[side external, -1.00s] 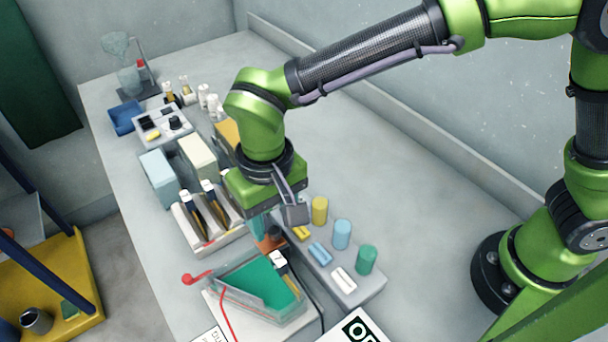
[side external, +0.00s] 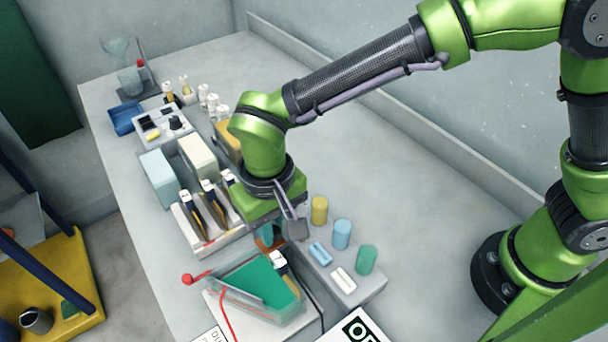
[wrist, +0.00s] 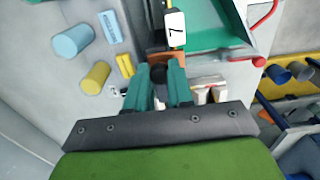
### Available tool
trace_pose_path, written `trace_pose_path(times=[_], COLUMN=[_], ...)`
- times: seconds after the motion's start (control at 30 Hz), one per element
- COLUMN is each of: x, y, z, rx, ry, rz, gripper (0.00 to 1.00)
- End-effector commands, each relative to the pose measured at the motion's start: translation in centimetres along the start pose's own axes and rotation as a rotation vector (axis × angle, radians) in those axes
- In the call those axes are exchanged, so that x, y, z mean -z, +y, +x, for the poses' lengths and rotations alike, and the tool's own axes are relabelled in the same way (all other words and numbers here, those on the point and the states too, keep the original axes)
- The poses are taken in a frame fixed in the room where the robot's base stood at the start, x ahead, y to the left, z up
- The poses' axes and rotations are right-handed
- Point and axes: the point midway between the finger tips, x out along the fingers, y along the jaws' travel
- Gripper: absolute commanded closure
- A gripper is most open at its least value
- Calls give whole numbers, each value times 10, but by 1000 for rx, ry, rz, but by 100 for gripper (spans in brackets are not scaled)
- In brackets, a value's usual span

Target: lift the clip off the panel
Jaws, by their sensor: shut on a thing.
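My gripper (wrist: 159,84) has teal fingers shut on a small dark clip (wrist: 158,74), seen between the fingertips in the wrist view. A copper-orange panel (wrist: 168,54) lies right at the clip, just beyond the fingertips. The clip still appears to be at the panel; I cannot tell whether they touch. In the side view the gripper (side external: 268,236) points down by the panel (side external: 264,246), and its fingers largely hide the clip.
A green-lined tray (side external: 258,284) holds a clamp tagged 7 (wrist: 175,28), close to the gripper. A grey block (side external: 362,290) with coloured cylinders stands to the right. A rack (side external: 215,238) of tagged clamps stands left.

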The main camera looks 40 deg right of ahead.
Motion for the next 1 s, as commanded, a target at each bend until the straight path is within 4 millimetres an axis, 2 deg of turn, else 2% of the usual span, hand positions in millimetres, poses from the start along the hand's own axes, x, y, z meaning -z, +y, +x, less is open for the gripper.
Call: trace_pose_path(times=[0.17, 0.4, 0.7, 0.73, 0.8, 0.9, 1.0], x=[3, 36, 41, 41, 41, 40, 39], y=[0, 0, 0, 0, 0, 0, 0], z=[0, -1, -1, -1, -1, -1, -1], rx=[1, 2, 4, 4, 3, 2, 2], ry=[1, 0, 7, 8, 7, 5, 3], rz=[1, 4, 0, 0, 0, 0, 0], gripper=[100, 100, 100, 76, 65, 52, 52])
